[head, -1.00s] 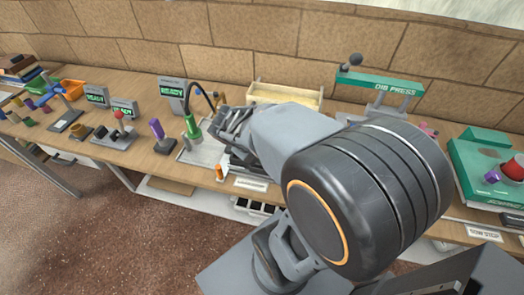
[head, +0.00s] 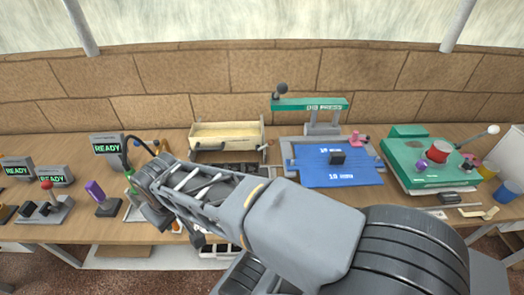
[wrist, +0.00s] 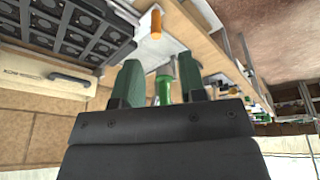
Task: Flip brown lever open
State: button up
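My gripper (wrist: 159,70) shows in the wrist view with its two green fingers apart. A green handle (wrist: 163,88) shows in the gap between them; I cannot tell whether they touch it. In the head view this green handle (head: 130,179) is partly hidden by my gripper. A small orange-brown peg-like handle (head: 176,227) stands at the bench's front edge, just right of my gripper. It also shows beyond the fingers in the wrist view (wrist: 155,25). No lever is plainly brown; I cannot tell if this handle is the brown lever.
A purple handle (head: 95,190) and a red-knobbed lever (head: 47,186) stand to the left, near READY displays (head: 107,146). A wooden box (head: 226,133) is behind my arm. The press (head: 310,104), blue mat (head: 340,177) and green unit (head: 400,168) are to the right.

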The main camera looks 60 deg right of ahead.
aim_at(271, 142)
jog(key=u, duration=1.7)
jog(key=i, duration=0.65)
jog(key=z, duration=2.8)
